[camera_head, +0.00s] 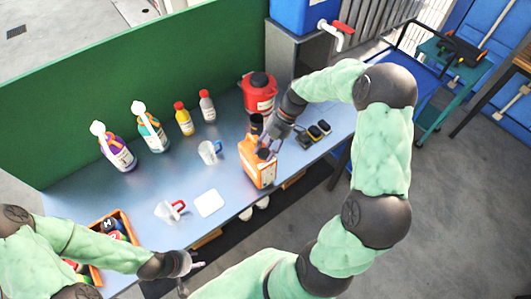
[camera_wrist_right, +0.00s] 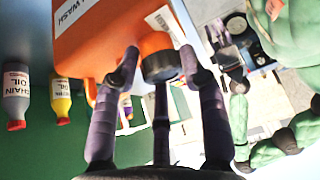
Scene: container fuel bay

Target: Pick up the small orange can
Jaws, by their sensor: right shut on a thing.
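The small orange can (camera_head: 261,168) has pale labels and a dark top. It stands upright over the front part of the bench, and I cannot tell whether its base touches the bench. My right gripper (camera_head: 267,143) is shut on the can at its top. In the right wrist view the can (camera_wrist_right: 95,45) fills the top, with a black cap (camera_wrist_right: 160,67) between the gripper's fingers (camera_wrist_right: 160,58). My left gripper (camera_head: 192,276) is empty and looks open, low in front of the bench.
On the bench (camera_head: 85,195) stand several bottles (camera_head: 150,128), a red container (camera_head: 259,93), a grey mug (camera_head: 209,152), a clear jug (camera_head: 168,211) and a white pad (camera_head: 209,203). An orange crate (camera_head: 128,224) holds small items at the left. A green wall (camera_head: 130,75) closes the back.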

